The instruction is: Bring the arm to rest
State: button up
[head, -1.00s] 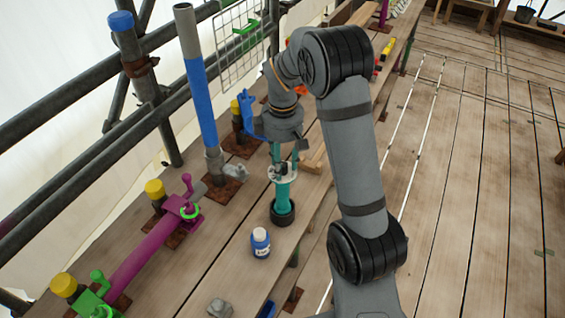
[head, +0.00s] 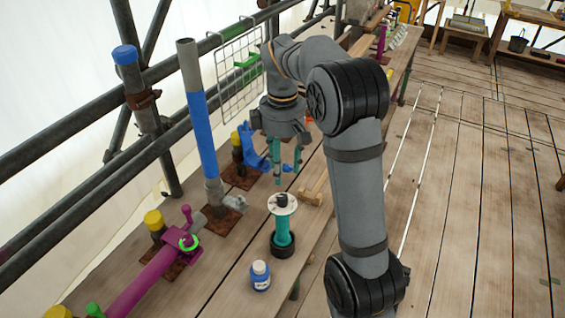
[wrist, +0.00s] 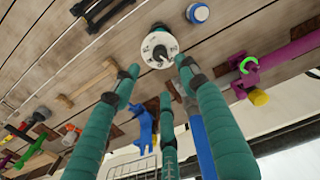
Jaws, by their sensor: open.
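My gripper (head: 285,172) has teal fingers and hangs above the plank bench, pointing down. It is open, with nothing between its fingers. Its spread fingers also show in the wrist view (wrist: 160,88). Just below and apart from it, a teal post (head: 282,229) with a white disc on top stands upright in a black ring (head: 283,249). In the wrist view the white disc (wrist: 152,38) with a dark knob lies beyond the fingertips. My arm is raised and bent over the bench.
A blue-banded pipe (head: 202,130), a blue bracket (head: 251,150) and a magenta clamp pipe (head: 150,277) are to the left. A wooden block (head: 312,192) lies right. A wire grid (head: 238,85) stands behind.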

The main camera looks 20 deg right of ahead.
aim_at(282, 196)
jog(key=shift+r, duration=0.55)
jog(key=shift+f, duration=0.15)
notch_tip(282, 196, down, 12)
jog(key=shift+r, duration=0.1)
dwell(0.3)
jog(key=shift+r, duration=0.1)
